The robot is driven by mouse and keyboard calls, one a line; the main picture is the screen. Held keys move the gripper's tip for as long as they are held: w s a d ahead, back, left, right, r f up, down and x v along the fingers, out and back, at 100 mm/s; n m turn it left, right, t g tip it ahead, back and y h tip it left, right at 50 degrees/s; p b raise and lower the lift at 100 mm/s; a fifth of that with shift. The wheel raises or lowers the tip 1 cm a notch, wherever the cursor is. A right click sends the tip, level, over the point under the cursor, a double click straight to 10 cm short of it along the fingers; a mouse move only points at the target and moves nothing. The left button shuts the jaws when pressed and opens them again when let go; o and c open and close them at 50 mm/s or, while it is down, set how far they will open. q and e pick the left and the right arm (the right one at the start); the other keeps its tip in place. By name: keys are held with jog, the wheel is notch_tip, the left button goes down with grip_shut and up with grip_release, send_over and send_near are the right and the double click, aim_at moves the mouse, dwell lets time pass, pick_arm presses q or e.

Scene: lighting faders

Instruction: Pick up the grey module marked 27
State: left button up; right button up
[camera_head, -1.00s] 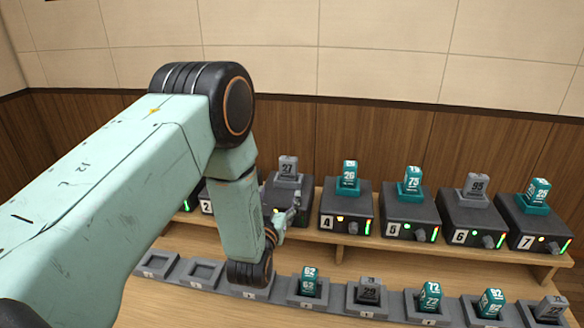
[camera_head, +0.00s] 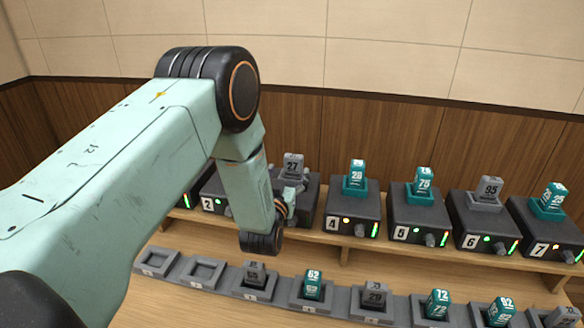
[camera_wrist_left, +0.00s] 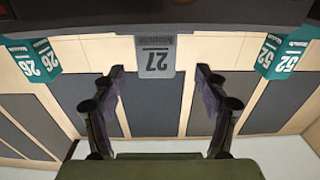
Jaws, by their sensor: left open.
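The grey module marked 27 (camera_head: 293,164) stands upright on a dark box (camera_head: 312,188) on the raised shelf. My left gripper (camera_head: 291,193) is just in front of this module and low against it, partly hidden by my own wrist. In the left wrist view the module (camera_wrist_left: 155,54) appears upside down, centred beyond the tips of the gripper (camera_wrist_left: 160,78). The two fingers are spread wide with clear space on both sides of the module. They hold nothing. My right gripper is not in view.
A teal module marked 26 (camera_head: 355,176) stands on box 4 to the right. More boxes with teal and grey modules continue rightward. A lower row of trays (camera_head: 201,271) runs along the front, some empty, some holding modules. A wood-panelled wall stands behind.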

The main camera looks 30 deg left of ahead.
aim_at(293, 165)
pick_arm(q)
jog(key=x, duration=0.3)
jog(key=shift+w+d, duration=0.2)
jog(key=shift+w, duration=0.35)
jog(key=shift+s+a+r, duration=0.2)
jog(key=shift+s, duration=0.05)
jog(key=shift+c, duration=0.2)
jog(key=shift+w+d+f, duration=0.15)
jog(key=shift+w+f, duration=0.05)
jog(key=shift+w, duration=0.1)
jog(key=c, duration=0.4)
jog(key=shift+s+r, duration=0.1)
jog(key=shift+s, duration=0.1)
jog(key=c, duration=0.8)
jog(key=shift+w, duration=0.15)
jog(key=shift+c, duration=0.2)
